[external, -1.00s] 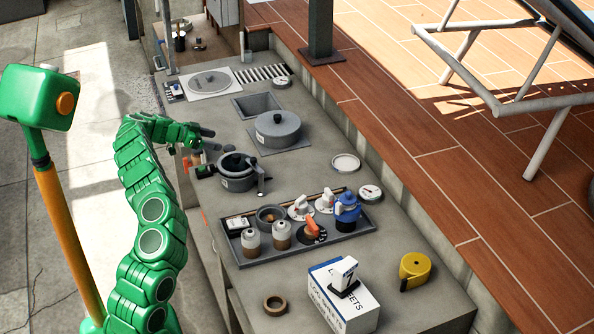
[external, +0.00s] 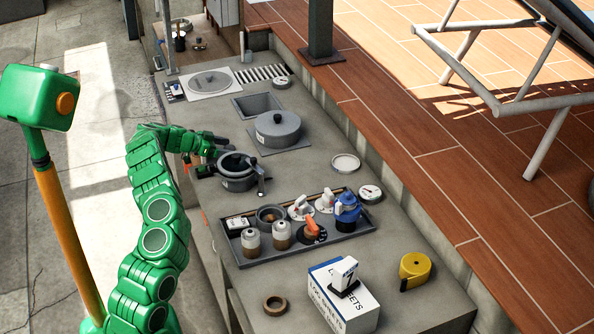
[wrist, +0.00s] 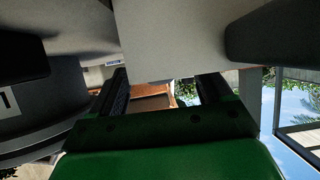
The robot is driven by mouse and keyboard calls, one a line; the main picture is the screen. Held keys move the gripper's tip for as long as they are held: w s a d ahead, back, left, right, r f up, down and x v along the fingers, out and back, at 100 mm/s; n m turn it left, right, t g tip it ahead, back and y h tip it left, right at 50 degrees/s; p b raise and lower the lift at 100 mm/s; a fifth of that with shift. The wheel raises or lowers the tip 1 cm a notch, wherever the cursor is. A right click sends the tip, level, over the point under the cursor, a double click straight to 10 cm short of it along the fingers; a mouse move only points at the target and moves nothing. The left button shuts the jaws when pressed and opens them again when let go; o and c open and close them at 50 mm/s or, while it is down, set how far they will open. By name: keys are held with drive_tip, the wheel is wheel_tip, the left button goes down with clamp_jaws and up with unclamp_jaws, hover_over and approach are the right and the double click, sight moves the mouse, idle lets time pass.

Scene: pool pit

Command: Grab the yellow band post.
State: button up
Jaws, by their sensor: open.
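I cannot make out a post with a yellow band. The only clearly yellow thing is a rounded yellow object (external: 415,270) like a tape measure, at the counter's near right, far from my gripper.
A lidded pot (external: 278,130) stands behind the open pot. A white box (external: 340,305) and a brown ring (external: 274,304) are nearest. The counter (external: 310,180) is clear between pots and round lid.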

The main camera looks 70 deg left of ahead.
drive_tip(key=shift+x, duration=1)
drive_tip(key=shift+c, duration=0.4)
drive_tip(key=c, duration=1.2)
drive_tip(key=shift+r, duration=0.1)
